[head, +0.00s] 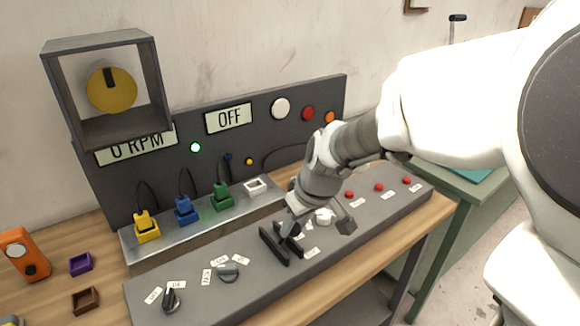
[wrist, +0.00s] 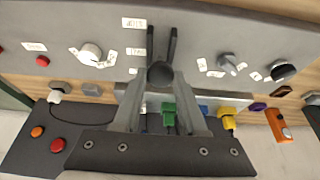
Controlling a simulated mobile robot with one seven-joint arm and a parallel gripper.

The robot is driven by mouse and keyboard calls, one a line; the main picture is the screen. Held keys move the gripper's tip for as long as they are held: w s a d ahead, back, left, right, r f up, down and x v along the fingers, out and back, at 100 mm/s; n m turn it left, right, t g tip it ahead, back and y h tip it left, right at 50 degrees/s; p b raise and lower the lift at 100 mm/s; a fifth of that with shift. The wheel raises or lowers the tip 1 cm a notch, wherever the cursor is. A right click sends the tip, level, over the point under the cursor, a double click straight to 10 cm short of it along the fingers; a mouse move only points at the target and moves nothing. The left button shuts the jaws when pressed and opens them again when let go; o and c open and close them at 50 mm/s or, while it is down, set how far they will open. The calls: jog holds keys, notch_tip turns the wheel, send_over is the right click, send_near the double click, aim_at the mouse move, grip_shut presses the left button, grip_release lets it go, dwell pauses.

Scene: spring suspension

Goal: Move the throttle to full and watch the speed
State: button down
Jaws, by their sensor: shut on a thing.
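The throttle is a black lever between two parallel black rails (head: 268,246) on the grey sloped console. The speed display (head: 136,147) reads 0 RPM, partly covered by a box frame. A second display (head: 229,118) reads OFF.
A white knob (head: 324,215) and red buttons (head: 379,187) lie right of the throttle; a grey knob (head: 228,272) and black knob (head: 171,299) lie left. Yellow (head: 147,228), blue (head: 186,212) and green (head: 221,198) plugs stand behind. A green lamp (head: 195,147) glows.

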jog(key=shift+r+p, duration=0.2)
jog(key=shift+p, duration=0.15)
jog(key=w+r+g+h+p, duration=0.1)
jog(key=p, duration=0.3)
jog(key=shift+w+a, duration=0.15)
jog(key=shift+a, duration=0.25)
jog(key=g+p, duration=0.1)
jog(key=p, duration=0.1)
jog(key=w+a+h+p, duration=0.1)
jog(key=p, duration=0.1)
jog(key=shift+w+r+g+p, duration=0.25)
jog(key=shift+r+g+p, duration=0.1)
jog(key=shift+g, duration=0.05)
jog(key=w+a+f+g+h+p, duration=0.2)
jog(key=w+a+g+p, duration=0.1)
jog(key=w+a+p, duration=0.2)
jog(key=shift+w+f, duration=0.2)
jog(key=shift+w, duration=1.05)
jog(key=shift+a, duration=0.2)
